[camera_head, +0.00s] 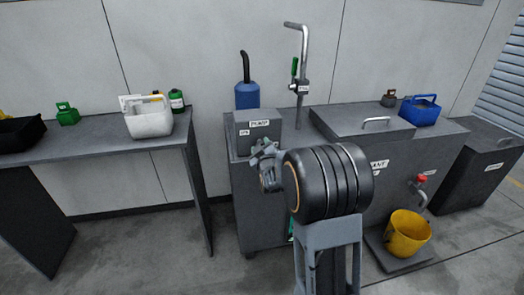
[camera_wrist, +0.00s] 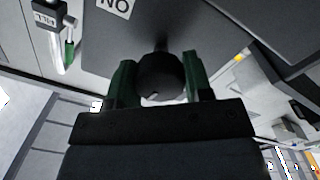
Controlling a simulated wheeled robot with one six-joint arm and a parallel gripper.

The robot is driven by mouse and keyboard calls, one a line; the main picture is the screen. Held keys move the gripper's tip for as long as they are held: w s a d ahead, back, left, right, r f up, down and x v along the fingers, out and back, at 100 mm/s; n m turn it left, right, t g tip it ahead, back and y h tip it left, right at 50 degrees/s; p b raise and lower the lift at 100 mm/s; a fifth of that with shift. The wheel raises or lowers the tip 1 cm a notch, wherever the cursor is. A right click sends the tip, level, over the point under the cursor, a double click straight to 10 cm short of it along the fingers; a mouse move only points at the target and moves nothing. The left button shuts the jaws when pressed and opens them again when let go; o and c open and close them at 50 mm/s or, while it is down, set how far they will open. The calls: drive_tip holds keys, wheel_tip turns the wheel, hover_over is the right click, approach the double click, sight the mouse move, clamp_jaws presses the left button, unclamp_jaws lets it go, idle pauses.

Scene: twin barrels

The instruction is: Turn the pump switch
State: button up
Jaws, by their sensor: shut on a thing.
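The pump switch shows in the wrist view as a round dark knob (camera_wrist: 160,78) on a grey panel, with an "ON" label above it. My gripper (camera_wrist: 158,62) has its green-lined fingers on either side of the knob and is shut on it. In the head view my gripper (camera_head: 264,152) is at the front of the grey pump box (camera_head: 258,128), which has a "PUMP" label and a smaller label at its left. The switch is hidden there behind my gripper. I cannot tell the switch's exact angle.
A pipe with a green-handled valve (camera_head: 295,68) rises behind the pump box, near a blue bottle (camera_head: 247,96). A grey tank (camera_head: 385,150) stands at right, with a yellow bucket (camera_head: 407,234) below its red-handled tap (camera_head: 421,180). A table (camera_head: 95,145) holds a white basket (camera_head: 148,120).

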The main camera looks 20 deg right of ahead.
drive_tip(key=m+b, duration=0.4)
drive_tip(key=shift+f, duration=0.15)
drive_tip(key=m+b, duration=0.3)
drive_tip(key=m, duration=0.1)
drive_tip(key=shift+m, duration=0.4)
drive_tip(key=m+b, duration=0.2)
drive_tip(key=m, duration=0.2)
drive_tip(key=shift+b, duration=0.4)
drive_tip(key=shift+r+m+y+b, duration=0.15)
drive_tip(key=shift+m+b, duration=0.1)
drive_tip(key=shift+m, duration=0.5)
drive_tip(key=shift+r+m+y+b, duration=0.1)
drive_tip(key=shift+m+y+b, duration=0.1)
drive_tip(key=shift+m, duration=0.55)
drive_tip(key=o, duration=0.9)
drive_tip(key=shift+o, duration=0.2)
